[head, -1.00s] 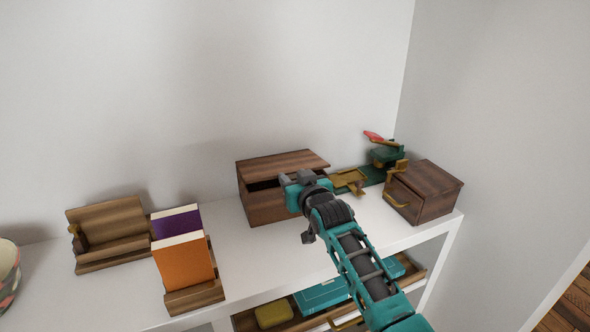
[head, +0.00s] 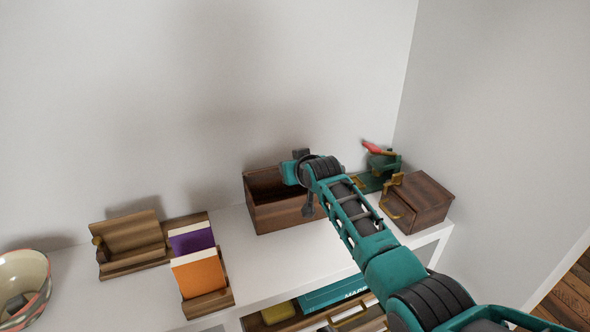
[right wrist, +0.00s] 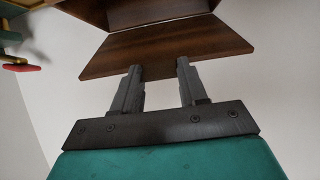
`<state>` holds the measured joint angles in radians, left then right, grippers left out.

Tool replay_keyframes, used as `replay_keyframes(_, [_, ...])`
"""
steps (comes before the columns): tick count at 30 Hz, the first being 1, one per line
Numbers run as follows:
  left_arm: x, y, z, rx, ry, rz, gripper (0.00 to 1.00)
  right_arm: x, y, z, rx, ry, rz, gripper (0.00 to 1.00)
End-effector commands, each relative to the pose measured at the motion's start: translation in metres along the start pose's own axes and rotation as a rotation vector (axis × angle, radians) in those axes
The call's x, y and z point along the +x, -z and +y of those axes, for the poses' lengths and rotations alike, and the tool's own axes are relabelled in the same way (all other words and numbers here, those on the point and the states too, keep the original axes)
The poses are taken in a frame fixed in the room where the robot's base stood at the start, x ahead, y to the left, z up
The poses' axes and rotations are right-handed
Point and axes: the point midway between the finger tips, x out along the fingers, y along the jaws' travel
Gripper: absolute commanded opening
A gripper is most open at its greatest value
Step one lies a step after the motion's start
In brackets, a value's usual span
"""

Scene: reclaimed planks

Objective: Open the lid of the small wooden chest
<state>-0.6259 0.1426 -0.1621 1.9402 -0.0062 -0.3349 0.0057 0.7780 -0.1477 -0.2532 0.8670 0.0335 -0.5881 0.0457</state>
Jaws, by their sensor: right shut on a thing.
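The small wooden chest (head: 283,216) stands on the white shelf against the back wall, and its dark inside shows from above. In the head view the lid is mostly hidden behind my right gripper (head: 302,160), which is at the chest's upper right. In the right wrist view the brown lid (right wrist: 165,48) is tilted away from the chest body (right wrist: 90,10). There my right gripper (right wrist: 157,72) has its two grey fingers on either side of a part at the lid's edge and is shut on it. My left gripper is in neither view.
A small drawer box (head: 428,200) stands right of the chest, with a green and red object (head: 380,162) behind it. Left are a book rest with purple and orange books (head: 198,272), a wooden stand (head: 132,240) and a bowl (head: 22,282). The shelf between has free room.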

Motion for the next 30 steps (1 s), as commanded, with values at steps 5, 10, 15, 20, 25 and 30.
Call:
replay_keyframes(5, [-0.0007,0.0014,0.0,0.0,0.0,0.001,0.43,-0.001,0.0121,-0.0001,0.001,0.0,0.022,0.0])
replay_keyframes(10, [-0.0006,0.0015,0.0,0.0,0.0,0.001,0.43,-0.001,0.0127,-0.0003,0.001,0.001,0.023,0.0])
replay_keyframes(15, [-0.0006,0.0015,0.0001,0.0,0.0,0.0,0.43,-0.0011,0.0131,-0.0006,0.001,0.001,0.024,0.43])
replay_keyframes(20, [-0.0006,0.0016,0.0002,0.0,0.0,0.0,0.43,-0.0008,0.0109,-0.0005,0.001,0.001,0.019,0.58])
replay_keyframes(25, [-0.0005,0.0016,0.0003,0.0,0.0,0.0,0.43,-0.0005,0.0088,-0.0002,0.001,0.0,0.014,0.68])
replay_keyframes(30, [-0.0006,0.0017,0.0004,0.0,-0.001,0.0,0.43,-0.0005,0.0077,0.0,0.001,0.0,0.012,0.68])
